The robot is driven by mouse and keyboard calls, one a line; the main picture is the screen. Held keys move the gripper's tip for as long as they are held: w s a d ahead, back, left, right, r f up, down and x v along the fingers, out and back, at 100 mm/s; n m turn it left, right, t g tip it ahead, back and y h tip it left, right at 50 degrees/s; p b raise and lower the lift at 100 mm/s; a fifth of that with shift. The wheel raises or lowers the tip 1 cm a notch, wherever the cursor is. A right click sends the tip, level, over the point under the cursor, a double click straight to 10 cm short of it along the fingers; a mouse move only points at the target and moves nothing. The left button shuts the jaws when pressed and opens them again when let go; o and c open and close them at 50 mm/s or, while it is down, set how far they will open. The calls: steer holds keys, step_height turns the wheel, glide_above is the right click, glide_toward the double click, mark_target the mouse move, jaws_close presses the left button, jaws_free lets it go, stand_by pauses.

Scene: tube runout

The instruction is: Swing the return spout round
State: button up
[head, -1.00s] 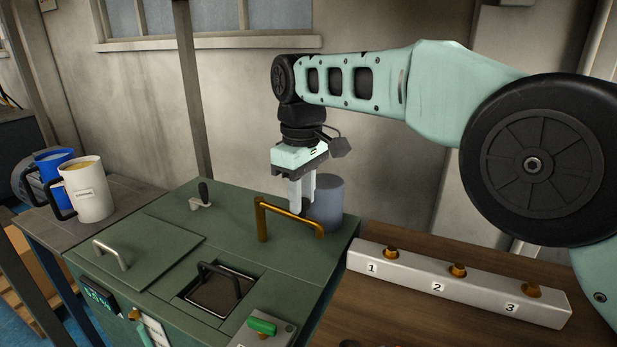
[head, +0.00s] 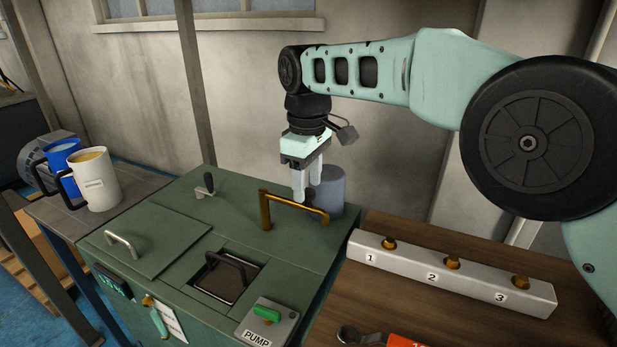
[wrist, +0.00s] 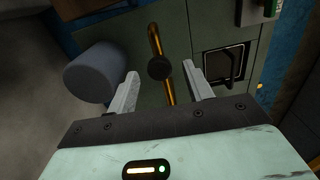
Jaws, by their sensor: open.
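The return spout is a brass-coloured bent pipe (head: 283,199) on the green machine top, with an upright at its left and a downturned right end. It also shows in the wrist view (wrist: 169,92), running between my fingers with a round black knob (wrist: 158,67) on it. My gripper (head: 307,191) is open, pointing down at the spout's horizontal arm. In the wrist view the fingertips (wrist: 160,71) stand on either side of the knob, with visible gaps. Whether they reach down to the knob's height I cannot tell.
A grey cylinder (head: 330,190) stands close behind my gripper; it also shows in the wrist view (wrist: 95,72). A square opening with a handled basket (head: 225,275) and a green pump switch (head: 267,313) lie in front. Two mugs (head: 97,180) stand left, a numbered rail (head: 450,276) right.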

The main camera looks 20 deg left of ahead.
steer(key=shift+r+p, duration=3)
steer(key=shift+p, duration=0.35)
steer(key=shift+f, duration=0.1)
step_height(320, 180, up, 17)
steer(key=p, duration=0.7)
steer(key=shift+r+p, duration=0.2)
steer(key=shift+p, duration=0.2)
